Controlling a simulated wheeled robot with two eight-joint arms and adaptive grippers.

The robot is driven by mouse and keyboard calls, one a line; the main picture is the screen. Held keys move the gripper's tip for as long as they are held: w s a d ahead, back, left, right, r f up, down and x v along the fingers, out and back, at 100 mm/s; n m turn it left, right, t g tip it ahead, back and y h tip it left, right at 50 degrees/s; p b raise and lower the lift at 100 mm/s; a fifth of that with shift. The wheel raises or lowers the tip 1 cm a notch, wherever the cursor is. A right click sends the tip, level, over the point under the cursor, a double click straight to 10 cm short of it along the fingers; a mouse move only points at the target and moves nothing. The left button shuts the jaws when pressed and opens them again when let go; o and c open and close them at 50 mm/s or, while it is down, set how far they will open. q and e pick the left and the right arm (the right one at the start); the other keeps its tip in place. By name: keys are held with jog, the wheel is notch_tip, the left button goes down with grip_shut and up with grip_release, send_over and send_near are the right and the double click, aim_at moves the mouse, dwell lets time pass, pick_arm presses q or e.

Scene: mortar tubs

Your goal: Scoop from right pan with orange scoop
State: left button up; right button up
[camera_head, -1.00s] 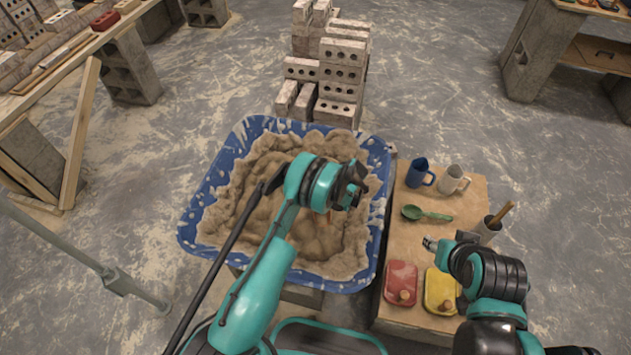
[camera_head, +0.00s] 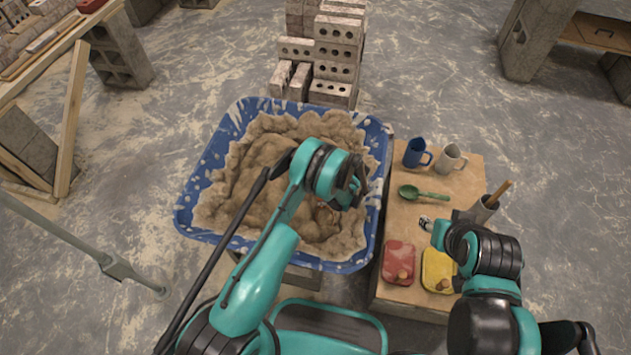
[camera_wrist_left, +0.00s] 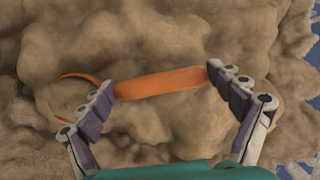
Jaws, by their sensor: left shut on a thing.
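A blue tub (camera_head: 205,165) with a splattered rim is full of lumpy tan mortar (camera_head: 255,160); it is the only such pan in view. My left gripper (camera_wrist_left: 160,84) is shut on the orange scoop (camera_wrist_left: 160,83), with its fingers at the two ends of the orange band. A curved orange rim at the left in the wrist view encloses mortar and lies at the mortar surface. In the head view my left wrist is over the tub's right half and hides most of the scoop. My right gripper (camera_head: 427,224) is over the wooden board; its opening is unclear.
The wooden board (camera_head: 402,222) right of the tub bears a blue mug (camera_head: 415,153), a white mug (camera_head: 449,158), a green scoop (camera_head: 424,194), a red item (camera_head: 398,261) and a yellow item (camera_head: 437,270). Bricks (camera_head: 335,50) are stacked behind the tub.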

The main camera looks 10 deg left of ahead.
pick_arm(q)
jog(key=shift+s+r+g, duration=0.25)
jog(key=shift+g, duration=0.15)
jog(key=g+h, duration=0.1)
jog(key=r+g+h, duration=0.1)
jog(key=g, duration=0.1)
jog(key=shift+s+d+m, duration=0.2)
jog(key=shift+m, duration=0.2)
notch_tip(320, 180, up, 4)
jog(key=shift+f+p, duration=0.2)
jog(key=shift+p, duration=0.5)
notch_tip(320, 180, up, 7)
jog(key=p, duration=0.2)
jog(key=shift+w+a+f+g+h, duration=0.2)
jog(key=shift+w+g+h, duration=0.2)
jog(key=shift+w, duration=0.05)
